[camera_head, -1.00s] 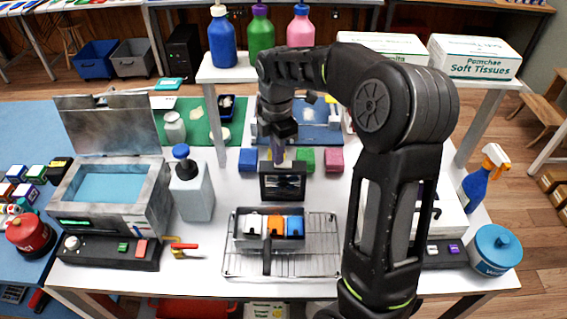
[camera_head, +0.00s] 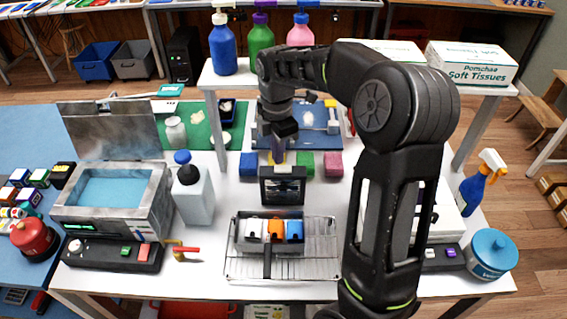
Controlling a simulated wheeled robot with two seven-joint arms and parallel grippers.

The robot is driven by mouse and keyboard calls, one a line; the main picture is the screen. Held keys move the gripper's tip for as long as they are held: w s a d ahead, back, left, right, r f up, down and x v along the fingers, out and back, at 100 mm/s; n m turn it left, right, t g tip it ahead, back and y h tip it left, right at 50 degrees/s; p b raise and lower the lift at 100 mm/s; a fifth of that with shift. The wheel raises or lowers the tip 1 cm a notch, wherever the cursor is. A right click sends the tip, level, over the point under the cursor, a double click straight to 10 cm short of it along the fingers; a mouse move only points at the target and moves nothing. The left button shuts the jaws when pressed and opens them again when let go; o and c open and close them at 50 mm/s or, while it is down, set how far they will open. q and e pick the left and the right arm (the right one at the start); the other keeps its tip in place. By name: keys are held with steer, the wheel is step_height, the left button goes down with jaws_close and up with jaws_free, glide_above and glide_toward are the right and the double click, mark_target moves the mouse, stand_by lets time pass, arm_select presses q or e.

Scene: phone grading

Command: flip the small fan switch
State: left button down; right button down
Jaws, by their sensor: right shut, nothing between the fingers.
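A small black box-shaped unit with a dark front (camera_head: 283,188), which looks like the small fan, stands upright near the middle of the white table. Its switch is too small to make out. My right gripper (camera_head: 278,155) points down just above and behind the top of this unit. Its fingers are shut with nothing between them. I cannot tell whether the fingertips touch the unit. My left gripper is not in view.
A wire rack (camera_head: 325,262) with a small tray of colored blocks sits in front of the unit. Colored cubes (camera_head: 333,165) stand behind it. A white bottle (camera_head: 195,198) and an open metal-lidded machine (camera_head: 150,210) are at left. My right arm covers the table's right part.

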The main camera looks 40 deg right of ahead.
mark_target(278, 168)
steer(key=shift+r+p, duration=1.4)
steer(key=shift+r, duration=0.7)
